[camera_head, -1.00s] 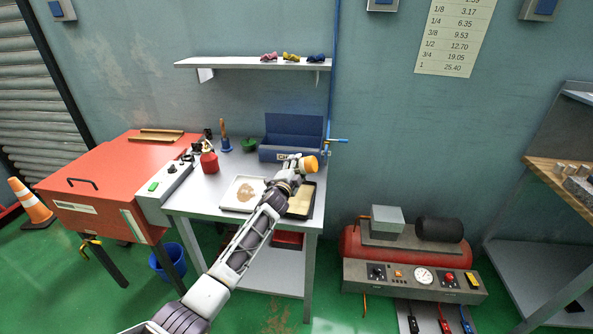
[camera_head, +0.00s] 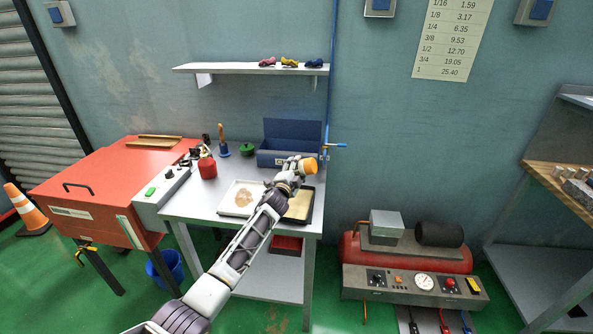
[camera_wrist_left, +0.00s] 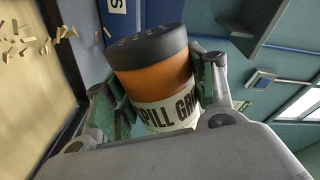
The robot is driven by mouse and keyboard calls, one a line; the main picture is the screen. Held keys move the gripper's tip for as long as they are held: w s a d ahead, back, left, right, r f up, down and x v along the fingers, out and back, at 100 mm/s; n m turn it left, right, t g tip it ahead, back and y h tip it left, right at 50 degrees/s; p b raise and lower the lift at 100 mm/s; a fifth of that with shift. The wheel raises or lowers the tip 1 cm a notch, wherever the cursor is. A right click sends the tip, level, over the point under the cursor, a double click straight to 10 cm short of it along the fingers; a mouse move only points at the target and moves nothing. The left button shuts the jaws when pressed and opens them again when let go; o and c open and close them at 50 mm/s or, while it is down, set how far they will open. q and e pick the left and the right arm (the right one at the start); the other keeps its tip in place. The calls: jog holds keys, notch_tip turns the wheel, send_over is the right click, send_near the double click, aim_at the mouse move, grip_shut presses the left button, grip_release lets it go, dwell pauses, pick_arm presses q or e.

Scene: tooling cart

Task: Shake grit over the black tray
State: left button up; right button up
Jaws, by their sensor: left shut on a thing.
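My left gripper (camera_head: 294,170) is shut on an orange shaker (camera_head: 309,166) above the right side of the bench. In the left wrist view the shaker (camera_wrist_left: 158,80) has a dark perforated lid and a white label reading "SPILL GR", and it sits between the two green-padded fingers. It is tilted in that picture. The black tray (camera_head: 314,214) lies under the gripper, partly hidden by my arm, with a tan surface inside. In the left wrist view pale pieces lie on that tan surface (camera_wrist_left: 30,100). My right gripper is not in view.
A white tray (camera_head: 228,207) with a brown patch lies left of the black one. A blue open box (camera_head: 290,134), a red can (camera_head: 207,168) and a hand bell (camera_head: 222,148) stand behind on the bench (camera_head: 190,204). A shelf (camera_head: 245,69) hangs above.

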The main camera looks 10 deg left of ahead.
aim_at(299, 172)
pick_arm(q)
jog(key=shift+s+d+r, duration=0.1)
dwell(0.5)
jog(key=shift+s+d+r+p, duration=0.2)
jog(key=shift+s+d+p, duration=0.1)
jog(key=shift+s+p, duration=0.25)
jog(key=shift+s+d+r+p, duration=0.15)
jog(key=shift+s+d+p, duration=0.15)
jog(key=shift+s, duration=0.35)
jog(key=shift+s+d+r+p, duration=0.2)
jog(key=shift+s+d+p, duration=0.2)
jog(key=shift+s, duration=0.35)
jog(key=shift+s+d+r+p, duration=0.25)
jog(key=shift+s+d+p, duration=0.15)
jog(key=shift+s, duration=0.4)
jog(key=shift+s+d+r+p, duration=0.2)
jog(key=shift+s+d+p, duration=0.2)
jog(key=shift+s, duration=0.35)
jog(key=shift+f, duration=0.1)
